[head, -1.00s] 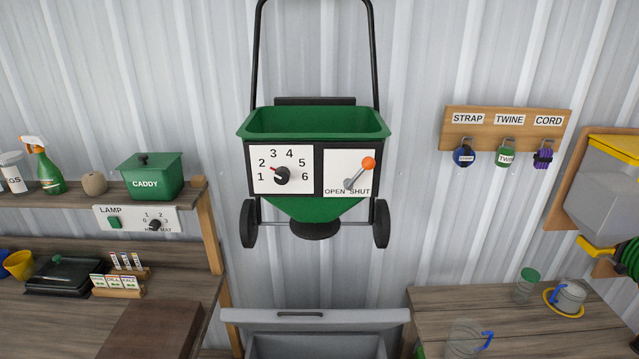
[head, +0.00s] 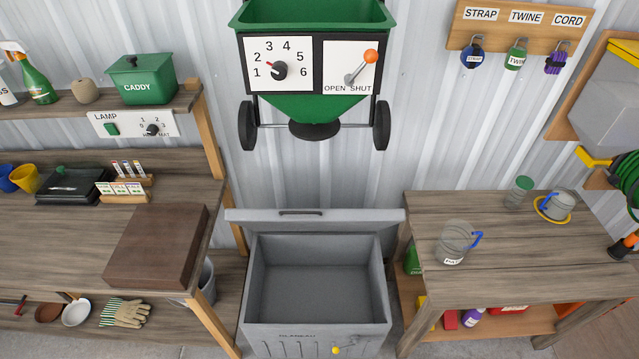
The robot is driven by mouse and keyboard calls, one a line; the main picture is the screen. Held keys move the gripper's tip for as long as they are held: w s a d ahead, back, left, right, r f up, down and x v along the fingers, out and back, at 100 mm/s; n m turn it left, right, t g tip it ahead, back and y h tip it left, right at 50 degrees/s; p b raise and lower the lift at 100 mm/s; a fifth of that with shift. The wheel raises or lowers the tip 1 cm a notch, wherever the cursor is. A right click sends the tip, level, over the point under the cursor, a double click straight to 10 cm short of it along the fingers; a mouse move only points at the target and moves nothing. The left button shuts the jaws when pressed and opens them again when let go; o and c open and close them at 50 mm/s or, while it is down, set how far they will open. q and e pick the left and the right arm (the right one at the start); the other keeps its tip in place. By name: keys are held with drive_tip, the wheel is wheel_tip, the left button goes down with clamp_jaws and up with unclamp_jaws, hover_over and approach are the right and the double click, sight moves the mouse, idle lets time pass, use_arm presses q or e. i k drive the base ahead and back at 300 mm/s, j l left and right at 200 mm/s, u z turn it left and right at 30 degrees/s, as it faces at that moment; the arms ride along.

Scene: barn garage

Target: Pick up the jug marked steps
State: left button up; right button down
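A clear jug (head: 455,240) with a blue handle stands on the right-hand table. Its small white label seems to begin with "PA", but the rest is too small to read. A second, greyish vessel (head: 562,205) with a blue handle stands at the back right of that table, on or in a yellow ring. I see no label on it. No label reading "steps" can be made out in this view. Neither of my grippers is in view.
The right table (head: 500,270) has clear room in front; its lower shelf holds a green container (head: 413,262) and several bottles. A lidded clear jar (head: 519,192) stands at the back. An open grey bin (head: 315,285) sits between the tables. A left bench (head: 60,230) carries a brown box (head: 155,248).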

sight(557, 201)
drive_tip(key=z, duration=1.7)
drive_tip(key=i+l+u, duration=0.25)
drive_tip(key=i+l, duration=0.25)
drive_tip(key=l, duration=0.2)
